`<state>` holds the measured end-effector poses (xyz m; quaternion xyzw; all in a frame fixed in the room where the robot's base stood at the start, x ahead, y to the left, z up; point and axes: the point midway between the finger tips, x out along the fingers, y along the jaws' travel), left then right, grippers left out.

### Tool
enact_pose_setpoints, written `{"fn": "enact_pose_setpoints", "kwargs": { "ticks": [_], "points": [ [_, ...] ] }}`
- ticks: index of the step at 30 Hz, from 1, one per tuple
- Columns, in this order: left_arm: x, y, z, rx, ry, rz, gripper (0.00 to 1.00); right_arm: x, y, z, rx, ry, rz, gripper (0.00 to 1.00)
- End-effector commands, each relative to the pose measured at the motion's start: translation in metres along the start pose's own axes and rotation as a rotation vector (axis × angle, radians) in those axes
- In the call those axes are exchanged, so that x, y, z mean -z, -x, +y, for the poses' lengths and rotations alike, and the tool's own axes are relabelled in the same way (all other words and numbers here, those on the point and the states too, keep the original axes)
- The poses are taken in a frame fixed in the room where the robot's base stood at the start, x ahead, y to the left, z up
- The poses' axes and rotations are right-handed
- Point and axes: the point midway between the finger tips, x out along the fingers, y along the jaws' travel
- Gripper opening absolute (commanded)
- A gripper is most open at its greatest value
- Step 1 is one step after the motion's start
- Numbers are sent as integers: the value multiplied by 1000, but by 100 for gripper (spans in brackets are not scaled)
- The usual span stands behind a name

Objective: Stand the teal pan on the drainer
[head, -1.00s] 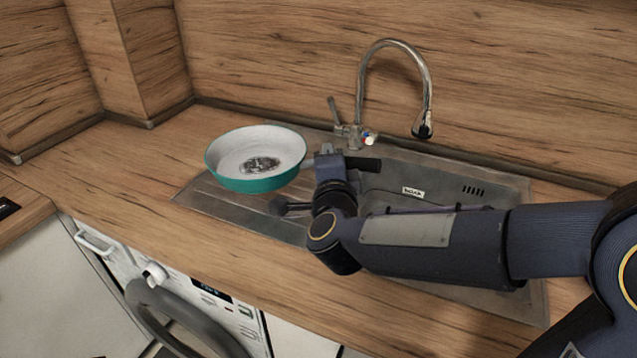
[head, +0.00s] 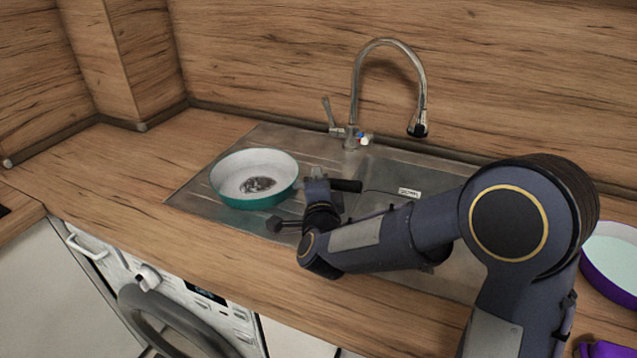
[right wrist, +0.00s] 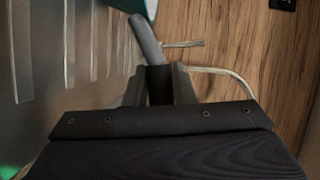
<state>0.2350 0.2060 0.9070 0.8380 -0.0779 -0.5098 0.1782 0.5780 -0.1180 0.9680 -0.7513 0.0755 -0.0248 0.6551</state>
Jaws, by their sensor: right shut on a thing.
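The teal pan (head: 247,200), with a pale inside and a dark patch at its centre, is roughly level over the ribbed steel drainer (head: 190,197) left of the sink basin. I cannot tell whether its base touches the drainer. My right gripper (head: 318,184) is shut on the pan's handle, whose dark end (head: 346,185) sticks out to the right. In the right wrist view the handle (right wrist: 158,84) runs between the fingers, and a bit of the pan (right wrist: 151,9) shows at the top. My left gripper is not in view.
A tall tap (head: 352,120) stands behind the sink. The wooden splashback (head: 270,60) closes off the back. A purple pan with a pale inside (head: 612,262) is at the right edge. The worktop left of the drainer (head: 110,175) is clear. A washing machine (head: 190,310) is below.

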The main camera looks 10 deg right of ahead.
Motion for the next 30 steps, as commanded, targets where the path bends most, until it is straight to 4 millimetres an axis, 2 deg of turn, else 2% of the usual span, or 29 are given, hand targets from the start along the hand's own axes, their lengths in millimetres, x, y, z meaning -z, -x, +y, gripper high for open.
{"fn": "enact_pose_setpoints", "kwargs": {
  "ticks": [5, 6, 11, 22, 26, 30],
  "points": [
    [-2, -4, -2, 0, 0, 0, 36, 0, 0, 1, 5, -4, 1, 0],
    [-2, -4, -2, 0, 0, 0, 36, 0, 0, 3, 0, 0, 0, 24],
    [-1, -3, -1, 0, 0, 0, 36, 0, 0, 2, 0, 0, 0, 45],
    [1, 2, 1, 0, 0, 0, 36, 0, 1, -2, 0, 0, -1, 45],
    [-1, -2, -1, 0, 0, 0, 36, -1, 21, -1, 1, -1, -4, 45],
    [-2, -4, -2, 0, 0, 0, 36, -1, 53, 0, 1, -2, -4, 45]
  ]
}}
